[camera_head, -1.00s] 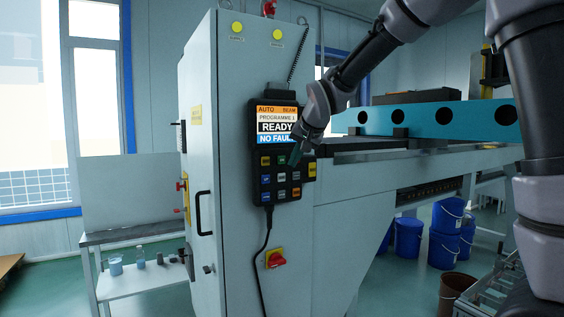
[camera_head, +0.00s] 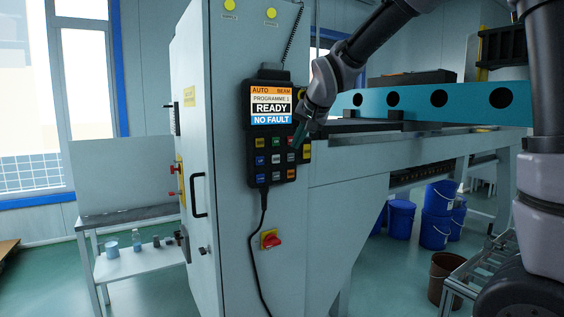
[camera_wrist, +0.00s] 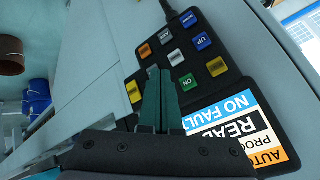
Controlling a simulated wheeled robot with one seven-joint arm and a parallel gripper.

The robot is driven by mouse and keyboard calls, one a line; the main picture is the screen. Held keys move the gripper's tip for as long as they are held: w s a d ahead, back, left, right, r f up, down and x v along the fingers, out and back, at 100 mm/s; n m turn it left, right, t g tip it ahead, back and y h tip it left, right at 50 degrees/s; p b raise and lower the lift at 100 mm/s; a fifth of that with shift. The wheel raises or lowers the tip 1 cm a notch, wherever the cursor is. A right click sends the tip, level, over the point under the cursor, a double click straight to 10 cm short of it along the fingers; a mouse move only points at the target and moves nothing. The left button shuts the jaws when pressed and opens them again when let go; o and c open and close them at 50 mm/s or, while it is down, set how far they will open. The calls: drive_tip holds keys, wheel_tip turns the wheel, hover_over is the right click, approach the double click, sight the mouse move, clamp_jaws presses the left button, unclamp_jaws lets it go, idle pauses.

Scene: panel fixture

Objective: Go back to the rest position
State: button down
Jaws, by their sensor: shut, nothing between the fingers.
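My gripper (camera_head: 299,138) is in front of the right side of the control pendant (camera_head: 259,172) on the grey cabinet. In the wrist view, its two green fingers (camera_wrist: 161,88) are together with nothing between them, and they overlap part of the keypad (camera_wrist: 184,53). Whether the tips touch the pendant I cannot tell. The pendant's screen (camera_head: 271,104) reads AUTO, BEAM, PROGRAMME 1, READY, NO FAULT. Several coloured buttons sit below it, some partly hidden by my gripper.
A blue beam (camera_head: 465,98) runs along the machine at right. Blue buckets (camera_head: 437,215) and a brown bin (camera_head: 446,270) stand below. A side table (camera_head: 140,262) is at left.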

drive_tip(key=s+d+r+m+h, duration=0.1)
drive_tip(key=s+d+r, duration=0.1)
drive_tip(key=s+d, duration=0.5)
drive_tip(key=s+d+r+m, duration=0.1)
drive_tip(key=s+d+r, duration=0.15)
drive_tip(key=d, duration=0.75)
drive_tip(key=s+d+f, duration=0.2)
drive_tip(key=s+d, duration=0.1)
drive_tip(key=s, duration=0.4)
drive_tip(key=s+d+f+h, duration=0.1)
drive_tip(key=s+d, duration=0.3)
drive_tip(key=s, duration=0.4)
drive_tip(key=shift+s+d+f+g, duration=0.25)
drive_tip(key=shift+s+f+g, duration=0.05)
drive_tip(key=shift+f, duration=0.05)
